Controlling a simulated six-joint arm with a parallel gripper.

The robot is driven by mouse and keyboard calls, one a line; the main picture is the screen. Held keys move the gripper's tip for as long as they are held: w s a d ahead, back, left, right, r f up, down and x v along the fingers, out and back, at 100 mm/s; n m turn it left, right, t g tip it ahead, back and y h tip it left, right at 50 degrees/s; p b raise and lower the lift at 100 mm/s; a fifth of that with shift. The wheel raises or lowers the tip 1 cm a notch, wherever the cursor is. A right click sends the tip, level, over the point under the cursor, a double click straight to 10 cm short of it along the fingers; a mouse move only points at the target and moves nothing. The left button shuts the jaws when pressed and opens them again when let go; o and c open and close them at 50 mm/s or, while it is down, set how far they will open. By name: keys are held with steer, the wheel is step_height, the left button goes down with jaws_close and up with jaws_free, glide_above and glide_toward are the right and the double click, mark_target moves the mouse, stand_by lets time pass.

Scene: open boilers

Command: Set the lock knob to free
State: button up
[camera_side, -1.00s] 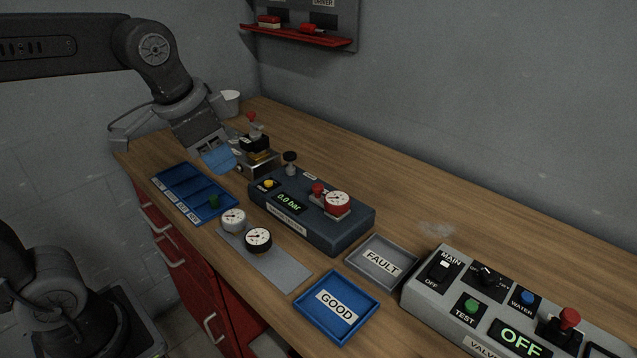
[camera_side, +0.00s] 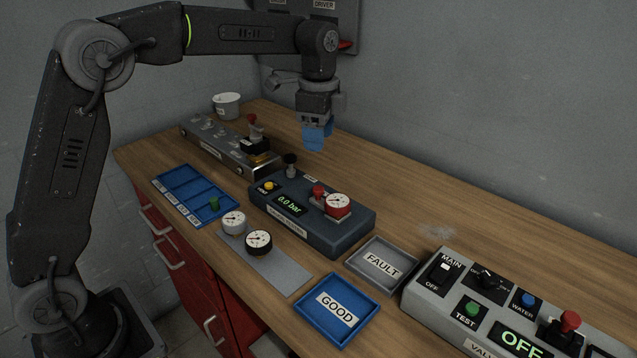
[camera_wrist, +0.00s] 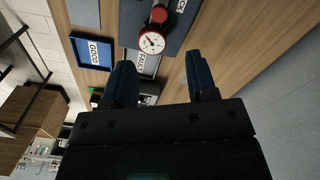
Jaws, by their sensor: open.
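A dark test box (camera_side: 345,232) with a green "0.0 bar" display stands mid-bench. On it are a black knob (camera_side: 290,158) on a short stem, a red knob (camera_side: 318,191) beside a red-rimmed gauge (camera_side: 338,203), and a yellow button (camera_side: 269,185). My gripper (camera_side: 317,138), with blue fingers, hangs open and empty above the bench behind the box. In the wrist view, its fingers (camera_wrist: 162,82) are apart, with the red knob (camera_wrist: 159,13) and gauge (camera_wrist: 151,42) beyond them.
A metal fixture (camera_side: 215,140) with a red-topped lever stands left of the box. A blue tray (camera_side: 172,197), two loose gauges (camera_side: 258,240), GOOD (camera_side: 365,323) and FAULT (camera_side: 357,265) trays lie nearby. A valve panel (camera_side: 425,299) is front right.

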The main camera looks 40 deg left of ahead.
mark_target(318, 188)
step_height(318, 188, down, 12)
steer(key=shift+r, duration=0.1)
stand_by(0.4)
jaws_close()
stand_by(0.3)
